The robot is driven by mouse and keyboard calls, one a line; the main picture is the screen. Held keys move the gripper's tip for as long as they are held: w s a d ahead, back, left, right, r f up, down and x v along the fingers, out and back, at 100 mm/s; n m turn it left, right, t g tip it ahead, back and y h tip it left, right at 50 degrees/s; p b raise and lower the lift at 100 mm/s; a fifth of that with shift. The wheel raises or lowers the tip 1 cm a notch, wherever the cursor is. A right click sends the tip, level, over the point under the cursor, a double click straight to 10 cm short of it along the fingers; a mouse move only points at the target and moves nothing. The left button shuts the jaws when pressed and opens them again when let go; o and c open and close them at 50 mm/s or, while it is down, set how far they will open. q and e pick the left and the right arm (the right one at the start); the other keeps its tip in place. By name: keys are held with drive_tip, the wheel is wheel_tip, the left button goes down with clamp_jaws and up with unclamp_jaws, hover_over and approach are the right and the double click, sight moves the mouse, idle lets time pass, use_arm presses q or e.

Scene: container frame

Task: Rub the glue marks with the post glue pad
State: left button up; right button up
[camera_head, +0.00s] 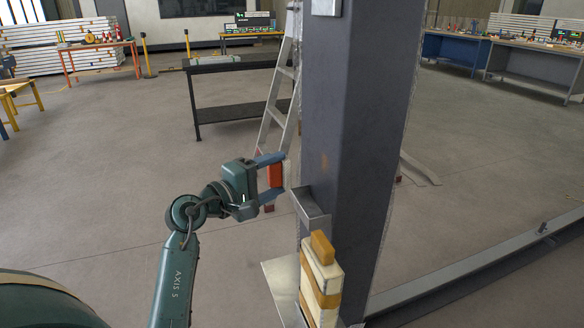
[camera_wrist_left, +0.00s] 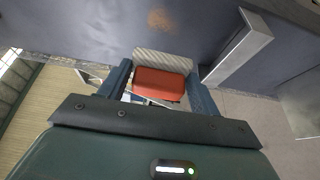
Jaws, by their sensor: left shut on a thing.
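The post (camera_head: 350,110) is a tall dark grey column right of centre in the head view. A brownish glue mark (camera_head: 324,161) shows on its face, and the wrist view shows it (camera_wrist_left: 159,20) ahead of the pad. My left gripper (camera_head: 274,177) is shut on the post glue pad (camera_head: 275,175), an orange-red block with a pale ribbed front. In the left wrist view the pad (camera_wrist_left: 160,84) sits between both fingers, its pale side toward the post. The pad is close to the post; I cannot tell whether they touch. My right gripper is out of view.
A metal bracket (camera_head: 310,204) sticks out from the post beside the gripper; it also shows in the wrist view (camera_wrist_left: 237,50). Below it stands a cream and ochre block (camera_head: 320,285). A ladder (camera_head: 279,112) and dark table (camera_head: 230,66) are behind.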

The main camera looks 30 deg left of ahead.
sight(291, 175)
use_arm(q)
drive_tip(key=shift+w, duration=0.2)
drive_tip(key=shift+w+d+r+p, duration=0.15)
drive_tip(key=shift+w+d+p, duration=0.2)
drive_tip(key=shift+w+d, duration=0.3)
drive_tip(key=shift+w+d+p, duration=0.3)
drive_tip(key=shift+w+d, duration=1.05)
drive_tip(key=shift+w, duration=0.05)
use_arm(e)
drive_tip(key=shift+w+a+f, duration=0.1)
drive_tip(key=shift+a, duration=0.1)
use_arm(q)
drive_tip(key=shift+w+d, duration=0.65)
drive_tip(key=shift+w, duration=0.1)
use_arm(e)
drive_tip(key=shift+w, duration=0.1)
use_arm(q)
drive_tip(key=shift+s+d+p, duration=0.55)
drive_tip(key=shift+s+d, duration=0.75)
drive_tip(key=shift+d, duration=0.2)
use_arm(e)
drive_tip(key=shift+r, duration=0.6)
